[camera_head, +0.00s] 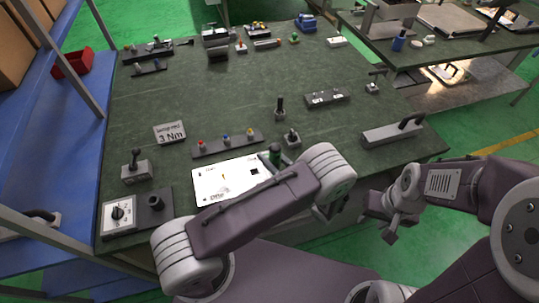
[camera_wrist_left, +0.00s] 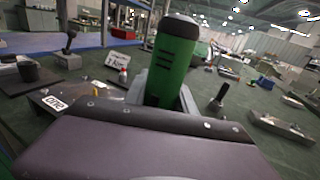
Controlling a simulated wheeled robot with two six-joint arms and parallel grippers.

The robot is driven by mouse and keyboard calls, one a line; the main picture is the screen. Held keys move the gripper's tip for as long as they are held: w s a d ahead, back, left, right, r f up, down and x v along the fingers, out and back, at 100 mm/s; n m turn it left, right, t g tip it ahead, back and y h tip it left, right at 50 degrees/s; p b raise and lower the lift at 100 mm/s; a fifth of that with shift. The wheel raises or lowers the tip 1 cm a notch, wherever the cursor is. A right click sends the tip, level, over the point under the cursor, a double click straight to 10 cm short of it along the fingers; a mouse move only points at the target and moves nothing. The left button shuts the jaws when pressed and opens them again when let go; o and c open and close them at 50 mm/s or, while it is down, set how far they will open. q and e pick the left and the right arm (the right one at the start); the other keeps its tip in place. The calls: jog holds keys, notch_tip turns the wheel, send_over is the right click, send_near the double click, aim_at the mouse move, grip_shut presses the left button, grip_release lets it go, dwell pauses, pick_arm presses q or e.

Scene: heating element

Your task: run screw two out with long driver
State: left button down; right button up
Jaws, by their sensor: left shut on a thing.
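The long driver shows as a green handle with a dark cap in the left wrist view (camera_wrist_left: 174,62), upright with a slight tilt. My left gripper (camera_wrist_left: 170,98) is shut on it. In the head view the handle (camera_head: 274,154) shows beyond my left arm, which hides most of the gripper and the driver's lower end. The white panel (camera_head: 213,184) lies beside it, partly covered by my arm. Small marks show on the panel, but I cannot tell which is screw two, nor whether the driver tip touches it. My right gripper (camera_head: 390,217) hangs off the table's front right; its jaws are unclear.
A "3 Nm" sign (camera_head: 170,132), a dial box (camera_head: 119,214) and a lever block (camera_head: 136,170) are at left. A handled grey block (camera_head: 392,132) sits right. The green tabletop (camera_head: 190,95) is mostly clear mid-table.

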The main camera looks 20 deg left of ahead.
pick_arm(q)
jog(key=shift+s+d+r, duration=0.15)
jog(key=shift+d, duration=0.05)
jog(key=shift+a, duration=0.15)
jog(key=shift+f+b, duration=0.55)
jog(key=shift+f, duration=0.1)
dwell(0.4)
jog(key=shift+r, duration=0.1)
dwell(1.4)
notch_tip(320, 180, up, 5)
jog(key=p, duration=0.4)
dwell(0.4)
